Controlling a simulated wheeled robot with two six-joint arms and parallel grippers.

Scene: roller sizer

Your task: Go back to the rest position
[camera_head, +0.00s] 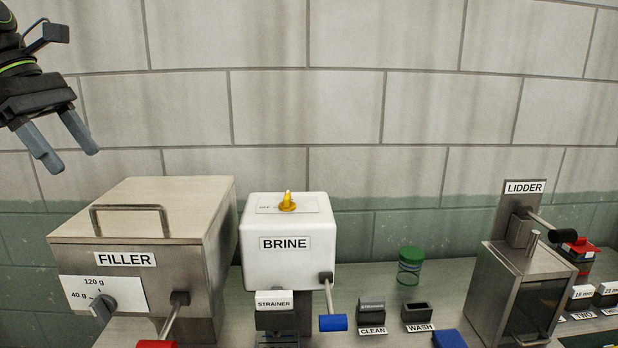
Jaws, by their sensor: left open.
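My left gripper (68,147) is at the upper left, raised in front of the block wall and above the left side of the filler. Its two grey fingers point down and are apart, with nothing between them. My right gripper is not in this view.
Along the bench (372,275) stand the metal filler (210,262), the white brine box (290,218) with a yellow knob, and the lidder (490,285). The air above is clear.

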